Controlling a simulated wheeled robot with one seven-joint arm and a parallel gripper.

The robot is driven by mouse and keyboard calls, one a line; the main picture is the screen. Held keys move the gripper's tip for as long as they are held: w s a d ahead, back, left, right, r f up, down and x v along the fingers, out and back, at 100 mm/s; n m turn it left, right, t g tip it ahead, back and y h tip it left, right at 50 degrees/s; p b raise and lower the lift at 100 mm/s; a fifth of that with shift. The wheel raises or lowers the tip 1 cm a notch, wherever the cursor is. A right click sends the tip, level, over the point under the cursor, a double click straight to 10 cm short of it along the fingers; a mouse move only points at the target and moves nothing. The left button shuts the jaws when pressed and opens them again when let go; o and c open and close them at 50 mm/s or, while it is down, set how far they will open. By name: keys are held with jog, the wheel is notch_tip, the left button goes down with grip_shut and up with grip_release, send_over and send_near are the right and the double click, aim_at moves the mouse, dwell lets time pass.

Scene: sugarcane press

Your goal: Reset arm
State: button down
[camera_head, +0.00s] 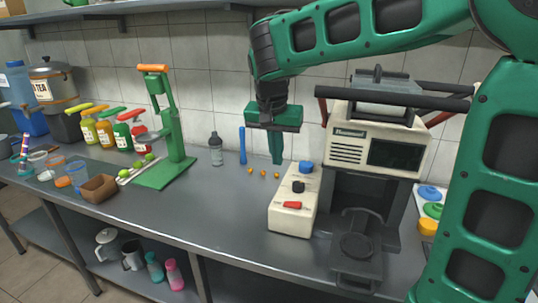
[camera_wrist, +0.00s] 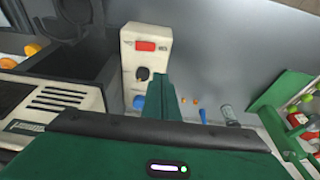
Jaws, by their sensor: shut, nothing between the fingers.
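My green arm reaches in from the right in the head view, and my gripper (camera_head: 276,160) hangs fingers down above the counter (camera_head: 235,220). The fingers are together and hold nothing. In the wrist view my gripper (camera_wrist: 162,100) points toward a cream control box. The control box (camera_head: 290,215) has a red switch, a black knob and a blue knob, and it stands just right of and in front of the fingers. It also shows in the wrist view (camera_wrist: 140,55). I cannot tell how high the fingertips are above the counter.
A cream and black press machine (camera_head: 375,150) stands right of the box. A blue stick (camera_head: 242,145), a grey bottle (camera_head: 215,149) and small orange bits (camera_head: 263,173) are near the gripper. A green hand press (camera_head: 172,130) stands left. The front middle counter is clear.

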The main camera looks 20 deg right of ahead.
jog(key=s+d+f+g, duration=0.2)
jog(key=s+d+f, duration=0.2)
jog(key=s+d, duration=1.05)
jog(key=s+f+y, duration=0.1)
jog(key=s+f, duration=0.2)
jog(key=s, duration=0.5)
jog(key=s+d+f+n+y, duration=0.1)
jog(key=s+f, duration=0.2)
jog(key=s, duration=0.4)
jog(key=shift+s+d+f, duration=0.15)
jog(key=shift+s, duration=0.25)
jog(key=shift+w+f+g, duration=0.25)
jog(key=shift+w+g, duration=0.05)
jog(key=shift+w, duration=0.35)
